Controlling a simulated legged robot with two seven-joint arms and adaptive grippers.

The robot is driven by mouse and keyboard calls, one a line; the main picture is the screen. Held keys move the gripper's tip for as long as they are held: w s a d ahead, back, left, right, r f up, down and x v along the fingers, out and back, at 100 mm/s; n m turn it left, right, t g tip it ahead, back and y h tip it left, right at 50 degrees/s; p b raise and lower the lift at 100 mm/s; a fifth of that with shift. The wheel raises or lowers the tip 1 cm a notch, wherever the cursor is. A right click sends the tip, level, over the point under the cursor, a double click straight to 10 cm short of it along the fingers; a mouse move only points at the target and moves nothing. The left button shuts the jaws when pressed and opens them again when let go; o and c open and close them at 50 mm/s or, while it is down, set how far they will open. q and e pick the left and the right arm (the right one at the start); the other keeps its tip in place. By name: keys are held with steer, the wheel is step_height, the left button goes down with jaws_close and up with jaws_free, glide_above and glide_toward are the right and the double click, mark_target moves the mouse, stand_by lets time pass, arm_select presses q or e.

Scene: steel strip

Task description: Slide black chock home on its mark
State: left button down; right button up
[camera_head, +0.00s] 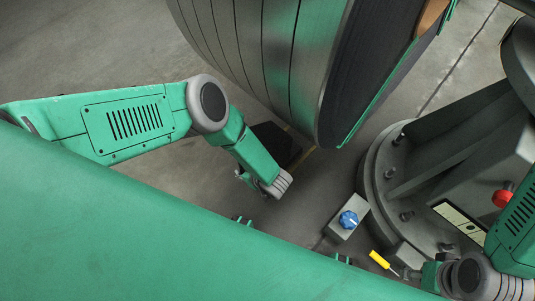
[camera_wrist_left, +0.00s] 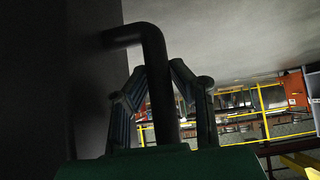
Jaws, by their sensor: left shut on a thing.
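The black chock (camera_head: 276,143) sits on the floor beside the lower edge of the big steel coil (camera_head: 240,45), partly hidden by my left arm. My left gripper (camera_head: 243,177) is low beside the chock and small in the head view. In the left wrist view my left gripper (camera_wrist_left: 158,72) is shut on a dark bent bar handle (camera_wrist_left: 155,50), which joins a dark face at the left. A yellowish floor line (camera_head: 303,158) shows next to the chock. My right gripper (camera_head: 412,272) is at the lower right; its fingers are unclear.
A grey box with a blue knob (camera_head: 348,219) stands by the round bolted base (camera_head: 377,190). A yellow-handled tool (camera_head: 380,260) lies near my right gripper. A red button (camera_head: 502,198) is at the right. Open floor lies left of the coil.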

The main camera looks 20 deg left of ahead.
arm_select(q)
steer(key=w+d, duration=0.2)
steer(key=w, duration=0.4)
steer(key=shift+d, duration=0.25)
stand_by(0.6)
steer(key=shift+w, duration=0.2)
